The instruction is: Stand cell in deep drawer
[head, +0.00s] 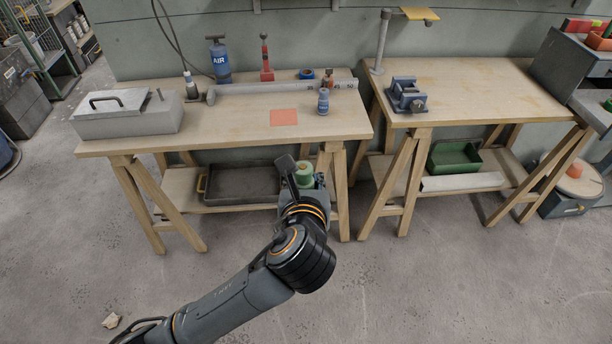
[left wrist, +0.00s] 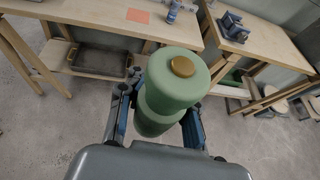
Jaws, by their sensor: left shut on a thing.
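The cell is a green cylinder with a brass-coloured cap; in the left wrist view the cell (left wrist: 178,75) fills the space between my fingers, cap end towards the top. My left gripper (left wrist: 160,105) is shut on it. In the head view the cell (head: 304,174) shows beside my left gripper (head: 297,180), in front of the left bench and partly hidden by my wrist. A dark, open drawer-like tray (head: 240,202) with a yellow handle lies on the left bench's lower shelf; it also shows in the left wrist view (left wrist: 100,72). I cannot tell whether this is the deep drawer. My right gripper is not in view.
The left bench (head: 220,125) carries a grey lidded box (head: 125,120), a blue AIR bottle (head: 220,62), a grey conduit and an orange square (head: 284,117). The right bench (head: 480,85) holds a blue vise (head: 407,98); a green bin (head: 452,160) sits below. The floor in front is mostly clear.

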